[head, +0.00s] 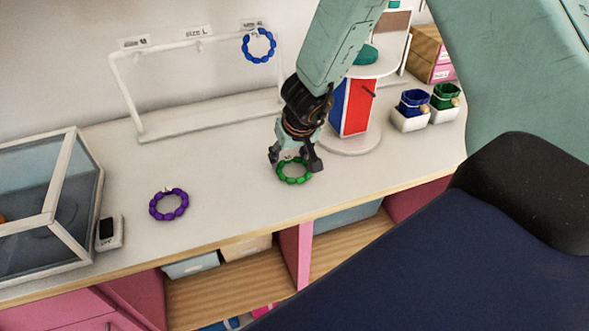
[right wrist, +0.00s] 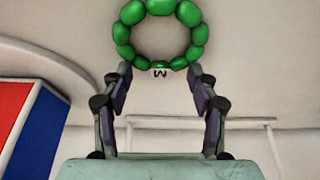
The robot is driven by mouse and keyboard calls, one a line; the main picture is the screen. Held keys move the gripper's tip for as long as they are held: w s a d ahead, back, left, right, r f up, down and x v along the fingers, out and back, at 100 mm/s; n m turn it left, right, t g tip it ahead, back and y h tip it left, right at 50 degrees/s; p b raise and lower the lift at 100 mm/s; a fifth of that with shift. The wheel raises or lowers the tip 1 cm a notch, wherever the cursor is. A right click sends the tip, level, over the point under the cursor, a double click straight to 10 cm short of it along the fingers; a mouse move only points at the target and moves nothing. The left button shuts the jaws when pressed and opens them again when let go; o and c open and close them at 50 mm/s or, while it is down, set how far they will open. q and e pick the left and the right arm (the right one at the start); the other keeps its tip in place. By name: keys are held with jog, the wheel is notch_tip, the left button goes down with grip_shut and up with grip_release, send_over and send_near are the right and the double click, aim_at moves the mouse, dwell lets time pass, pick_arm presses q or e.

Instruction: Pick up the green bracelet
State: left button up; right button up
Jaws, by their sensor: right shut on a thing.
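The green bracelet (head: 294,171) is a ring of glossy beads at the front middle of the counter in the head view. My right gripper (head: 296,156) is above it, pointing down, with its fingers at the bracelet's far side. In the right wrist view the bracelet (right wrist: 160,32) fills the top middle, and a small metal clasp (right wrist: 160,70) shows on its near edge between the fingertips of my right gripper (right wrist: 160,76). The gripper is shut on the bracelet. Whether the bracelet still touches the counter I cannot tell. My left gripper is not in view.
A purple bracelet (head: 169,204) lies on the counter (head: 235,190) to the left. A white rack (head: 165,132) with a blue bracelet (head: 259,46) stands behind. A red and blue stand (head: 355,107) is close on the right. A glass case (head: 40,215) is at the far left.

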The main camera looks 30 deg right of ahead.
aim_at(290, 159)
jog(key=shift+d+f, duration=0.1)
jog(key=shift+f, duration=0.05)
jog(key=c, duration=0.6)
notch_tip(290, 159, up, 10)
jog(key=p, duration=0.9)
jog(key=shift+w, duration=0.15)
